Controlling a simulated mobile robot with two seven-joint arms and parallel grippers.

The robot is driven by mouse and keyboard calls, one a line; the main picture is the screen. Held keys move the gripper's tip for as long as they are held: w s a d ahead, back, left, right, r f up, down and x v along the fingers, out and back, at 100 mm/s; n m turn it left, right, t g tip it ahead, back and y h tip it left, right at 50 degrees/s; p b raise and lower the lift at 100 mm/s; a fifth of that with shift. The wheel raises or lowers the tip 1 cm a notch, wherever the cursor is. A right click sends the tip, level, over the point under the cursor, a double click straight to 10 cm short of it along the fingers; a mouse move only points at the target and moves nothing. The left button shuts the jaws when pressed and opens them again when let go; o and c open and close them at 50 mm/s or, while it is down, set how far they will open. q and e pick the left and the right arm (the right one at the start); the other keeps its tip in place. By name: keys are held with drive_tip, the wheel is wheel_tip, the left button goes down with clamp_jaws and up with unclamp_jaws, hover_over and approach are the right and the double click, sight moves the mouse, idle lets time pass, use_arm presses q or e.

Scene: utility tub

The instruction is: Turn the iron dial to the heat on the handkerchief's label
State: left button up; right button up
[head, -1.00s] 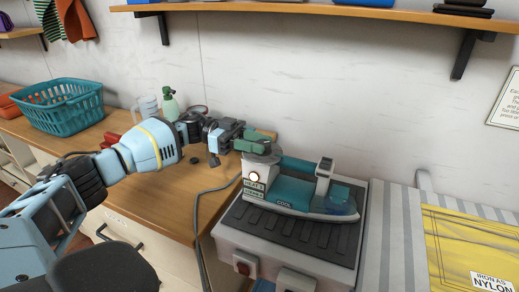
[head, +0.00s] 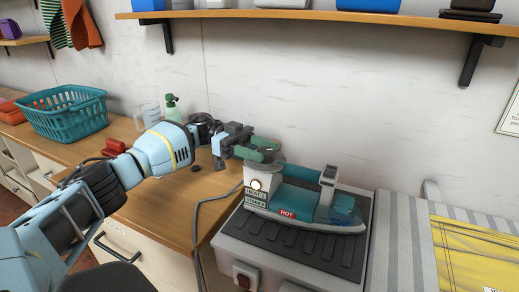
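A teal and grey iron (head: 297,198) sits on a dark ribbed rest, with a round grey dial (head: 268,160) at its left end. Below the dial are a lit lamp (head: 257,184) and small heat and steam plates, too small to read surely. A red tag on the iron's side reads HOT (head: 288,214). My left gripper (head: 262,149) is at the dial, its green fingers over the dial's top; whether they grip it is unclear. The yellow handkerchief (head: 470,250) lies at the right; its label is almost wholly cut off by the bottom edge. My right gripper is out of view.
The iron's rest tops a grey box (head: 225,240) with a red switch; a grey cord (head: 195,235) runs beside it. A striped ironing surface (head: 405,240) lies to the right. A teal basket (head: 68,118), mug and spray bottle stand on the wooden counter. A shelf hangs above.

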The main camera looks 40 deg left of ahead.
use_arm(q)
drive_tip(key=shift+o, duration=0.6)
drive_tip(key=shift+a, duration=0.25)
drive_tip(key=a+b, duration=0.2)
drive_tip(key=a, duration=0.5)
drive_tip(key=shift+s, duration=0.35)
drive_tip(key=shift+a, duration=0.1)
